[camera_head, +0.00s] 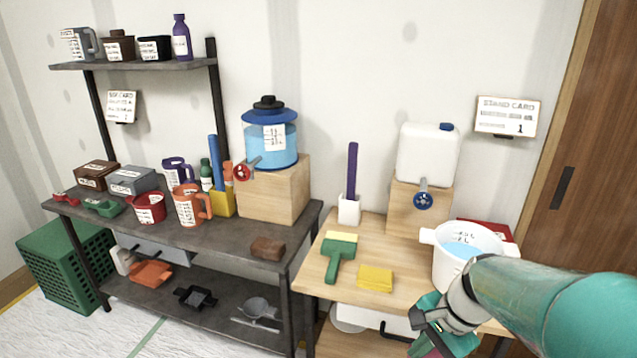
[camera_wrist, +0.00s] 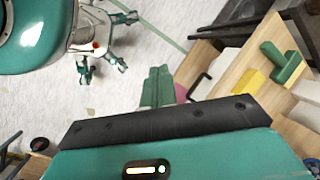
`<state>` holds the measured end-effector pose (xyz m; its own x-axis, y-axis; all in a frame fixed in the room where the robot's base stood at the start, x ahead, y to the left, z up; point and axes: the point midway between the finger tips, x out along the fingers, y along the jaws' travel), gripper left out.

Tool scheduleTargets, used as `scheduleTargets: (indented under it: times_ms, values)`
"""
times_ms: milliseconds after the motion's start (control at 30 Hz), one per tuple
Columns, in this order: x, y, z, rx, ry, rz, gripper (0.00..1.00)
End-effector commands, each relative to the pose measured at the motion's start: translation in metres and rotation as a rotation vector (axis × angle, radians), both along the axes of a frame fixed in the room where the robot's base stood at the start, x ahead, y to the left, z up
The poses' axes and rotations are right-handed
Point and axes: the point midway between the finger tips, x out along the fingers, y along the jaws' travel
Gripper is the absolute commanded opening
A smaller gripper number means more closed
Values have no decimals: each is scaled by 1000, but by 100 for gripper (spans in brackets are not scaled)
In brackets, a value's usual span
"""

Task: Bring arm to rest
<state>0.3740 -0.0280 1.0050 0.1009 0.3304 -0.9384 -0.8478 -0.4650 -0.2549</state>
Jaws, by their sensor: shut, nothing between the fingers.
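My arm reaches in from the lower right in the head view. My gripper (camera_head: 436,328) hangs at its end, beside the front edge of the light wooden table (camera_head: 318,262). In the wrist view its green fingers (camera_wrist: 158,86) lie together with nothing between them. The gripper appears apart from the things on the table. My forearm covers part of the table's right side and the lower part of the white bucket (camera_head: 462,252), which holds bluish liquid.
A green brush (camera_head: 340,260) and yellow sponge (camera_head: 375,278) lie on the wooden table. A white jug (camera_head: 428,155) stands on a wooden block behind. A dark shelf (camera_head: 240,240) at left holds mugs, boxes and a blue dispenser (camera_head: 270,135).

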Motion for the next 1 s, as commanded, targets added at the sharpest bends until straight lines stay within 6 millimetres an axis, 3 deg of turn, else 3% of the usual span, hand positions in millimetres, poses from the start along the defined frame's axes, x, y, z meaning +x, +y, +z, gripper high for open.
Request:
scheduleTargets:
  times_ms: [200, 500, 700, 1000]
  values:
    - [-32, 18, 45, -227, -203, 357, 0]
    - [-74, 29, 92, -512, -450, 788, 0]
    - [-86, 29, 104, -603, -521, 914, 0]
    - [-86, 29, 104, -608, -523, 922, 0]
